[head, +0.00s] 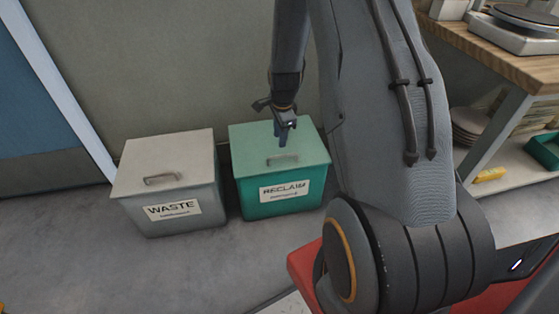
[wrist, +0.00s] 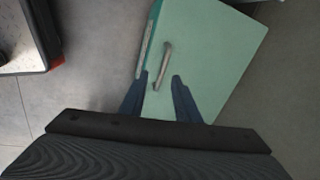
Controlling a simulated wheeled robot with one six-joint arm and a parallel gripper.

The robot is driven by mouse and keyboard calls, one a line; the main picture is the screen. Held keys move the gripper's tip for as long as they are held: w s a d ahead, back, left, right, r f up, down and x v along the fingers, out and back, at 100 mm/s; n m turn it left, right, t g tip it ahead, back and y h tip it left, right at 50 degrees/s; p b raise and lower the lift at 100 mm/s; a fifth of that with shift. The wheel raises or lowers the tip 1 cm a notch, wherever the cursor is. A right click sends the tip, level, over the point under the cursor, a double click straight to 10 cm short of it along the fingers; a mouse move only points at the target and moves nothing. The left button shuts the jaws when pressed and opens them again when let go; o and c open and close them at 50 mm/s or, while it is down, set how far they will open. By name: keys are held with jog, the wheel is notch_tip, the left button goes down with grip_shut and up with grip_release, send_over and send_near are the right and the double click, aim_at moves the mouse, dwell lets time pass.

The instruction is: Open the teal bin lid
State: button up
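The teal bin (head: 279,201) stands on the floor against the wall, labelled RECLAIM. Its pale teal lid (head: 300,151) is shut and has a grey bar handle (head: 283,160) on top. In the wrist view the lid (wrist: 215,60) fills the upper middle, with the handle (wrist: 163,65) running lengthwise. My gripper (head: 282,143) is above the lid, behind the handle in the head view. In the wrist view my gripper (wrist: 161,78) has its two dark blue fingers apart, with the handle's near end between or just beyond their tips. I cannot tell if they touch it.
A grey WASTE bin (head: 170,204) with a shut lid stands close on the left. A wooden-topped bench (head: 510,68) with plates on its lower shelf is at the right. The floor in front of the bins is clear.

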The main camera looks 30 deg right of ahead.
jog(key=m+b, duration=0.1)
jog(key=m, duration=0.1)
send_near(282, 157)
jog(key=shift+w+d+f+b, duration=0.1)
jog(key=shift+w+f+b, duration=0.15)
jog(key=shift+f, duration=0.9)
jog(key=shift+w+f+b, duration=0.1)
jog(key=shift+w+f, duration=0.25)
jog(key=shift+f, duration=0.8)
jog(key=shift+w+f+b, duration=0.2)
jog(key=shift+w+f, duration=0.1)
jog(key=shift+f, duration=0.85)
grip_shut()
